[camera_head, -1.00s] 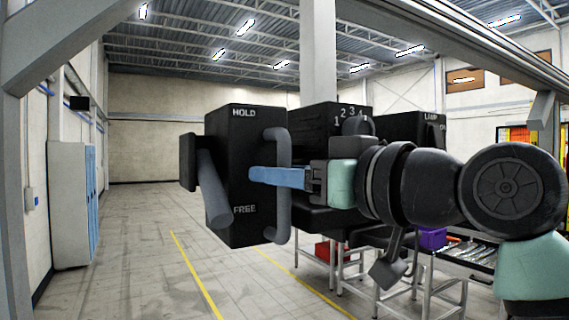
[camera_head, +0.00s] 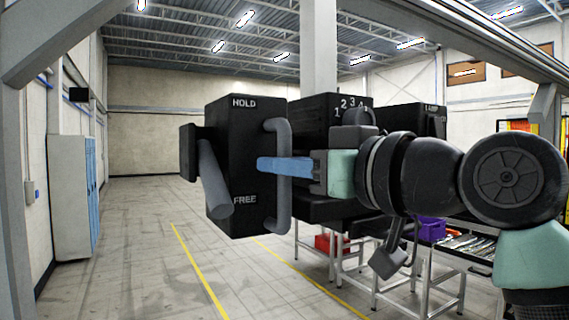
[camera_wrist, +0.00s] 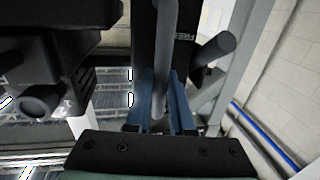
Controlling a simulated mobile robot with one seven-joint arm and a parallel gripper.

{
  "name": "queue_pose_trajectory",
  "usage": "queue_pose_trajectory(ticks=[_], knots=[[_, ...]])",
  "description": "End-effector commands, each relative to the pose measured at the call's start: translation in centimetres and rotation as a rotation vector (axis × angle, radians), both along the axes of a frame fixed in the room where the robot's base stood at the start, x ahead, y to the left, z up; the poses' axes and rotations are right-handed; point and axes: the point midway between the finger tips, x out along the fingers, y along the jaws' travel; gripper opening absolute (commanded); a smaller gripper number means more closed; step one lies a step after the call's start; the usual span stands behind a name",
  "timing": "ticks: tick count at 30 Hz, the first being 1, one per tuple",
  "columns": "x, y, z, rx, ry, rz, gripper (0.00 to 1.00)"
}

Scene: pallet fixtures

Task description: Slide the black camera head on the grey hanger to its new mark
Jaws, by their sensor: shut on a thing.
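The black camera head, a boxy body (camera_head: 232,165) lettered HOLD at the top and FREE lower down, hangs in mid-picture. The grey hanger post (camera_head: 318,55) comes down from above behind it. A grey lever (camera_head: 213,178) on its left side slants down, its free end near FREE. An upright grey handle (camera_head: 284,205) stands on its right. My gripper (camera_head: 270,165) comes from the right with blue fingers shut on the handle. In the wrist view the handle (camera_wrist: 166,50) passes between the fingers (camera_wrist: 163,105); the lever end (camera_wrist: 217,45) is apart from them.
A black body numbered from 1 (camera_head: 325,125) sits behind the handle, with another lettered black box (camera_head: 428,120) further right. Benches with a red bin (camera_head: 327,243) and a purple bin (camera_head: 430,229) stand beyond. Open floor lies left, past a grey cabinet (camera_head: 70,195).

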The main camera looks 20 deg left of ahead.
Motion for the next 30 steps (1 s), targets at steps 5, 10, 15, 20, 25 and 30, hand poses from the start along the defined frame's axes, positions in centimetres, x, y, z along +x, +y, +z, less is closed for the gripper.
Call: queue_pose_trajectory(ticks=[5,10,15,20,25,30], knots=[[0.0,0.0,0.1,0.001,0.0,-0.001,0.0],[0.0,0.0,0.1,0.0,-0.001,-0.001,0.0],[0.0,0.0,0.1,0.001,-0.002,-0.001,0.0],[0.0,0.0,0.1,0.001,-0.002,-0.001,0.0],[0.0,0.0,0.1,0.001,-0.002,-0.001,0.0],[-1.3,1.1,-0.1,0.0,-0.006,0.006,0.0]])
